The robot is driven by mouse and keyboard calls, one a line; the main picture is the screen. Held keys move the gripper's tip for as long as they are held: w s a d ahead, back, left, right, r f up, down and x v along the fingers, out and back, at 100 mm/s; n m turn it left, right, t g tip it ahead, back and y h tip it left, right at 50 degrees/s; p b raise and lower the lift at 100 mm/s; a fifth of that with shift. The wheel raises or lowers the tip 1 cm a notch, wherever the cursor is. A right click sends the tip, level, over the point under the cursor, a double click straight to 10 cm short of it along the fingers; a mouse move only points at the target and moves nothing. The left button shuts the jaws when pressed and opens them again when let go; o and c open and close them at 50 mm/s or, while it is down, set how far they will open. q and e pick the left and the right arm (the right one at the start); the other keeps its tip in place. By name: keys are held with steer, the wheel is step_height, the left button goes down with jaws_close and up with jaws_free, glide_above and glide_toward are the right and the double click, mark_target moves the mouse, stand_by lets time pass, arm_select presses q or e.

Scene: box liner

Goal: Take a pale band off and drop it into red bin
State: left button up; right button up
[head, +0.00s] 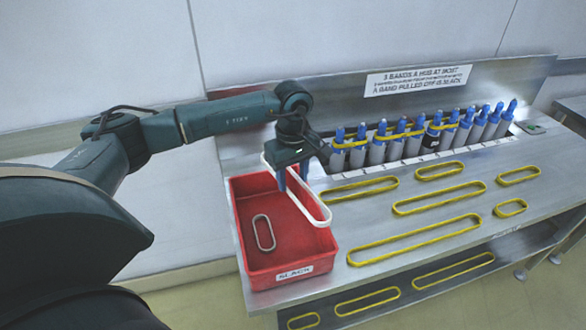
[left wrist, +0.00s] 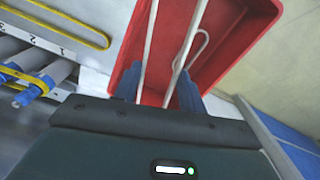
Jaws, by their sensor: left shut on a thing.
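My left gripper (head: 293,178) is shut on a long pale band (head: 318,208) and holds it over the red bin (head: 240,235). The band hangs tilted, its near end over the bin's right side. In the left wrist view the pale band (left wrist: 149,45) runs between my blue fingertips (left wrist: 158,88), with the red bin (left wrist: 255,25) below. A second, smaller pale band (head: 264,232) lies inside the bin and shows partly in the left wrist view (left wrist: 203,42). The bin's front carries a white label. My right gripper is not in view.
A row of grey cylinders with blue tops (head: 376,150) stands at the back of the steel bench, some wrapped by yellow bands. Several loose yellow bands (head: 415,240) lie on the bench right of the bin, and more on the lower shelf (head: 455,275). A sign (head: 418,80) is on the backboard.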

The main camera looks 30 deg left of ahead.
arm_select(q)
step_height(320, 180, down, 10)
steer(key=b, duration=0.2)
steer(key=shift+d+f+b, duration=0.1)
steer(key=shift+f+b, duration=0.05)
steer(key=shift+b, duration=0.25)
steer(key=shift+f+b, duration=0.5)
steer(key=shift+f, duration=0.6)
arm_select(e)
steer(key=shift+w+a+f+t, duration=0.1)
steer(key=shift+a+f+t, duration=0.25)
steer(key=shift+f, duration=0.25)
arm_select(q)
steer(key=o, duration=1)
steer(key=shift+o, duration=0.2)
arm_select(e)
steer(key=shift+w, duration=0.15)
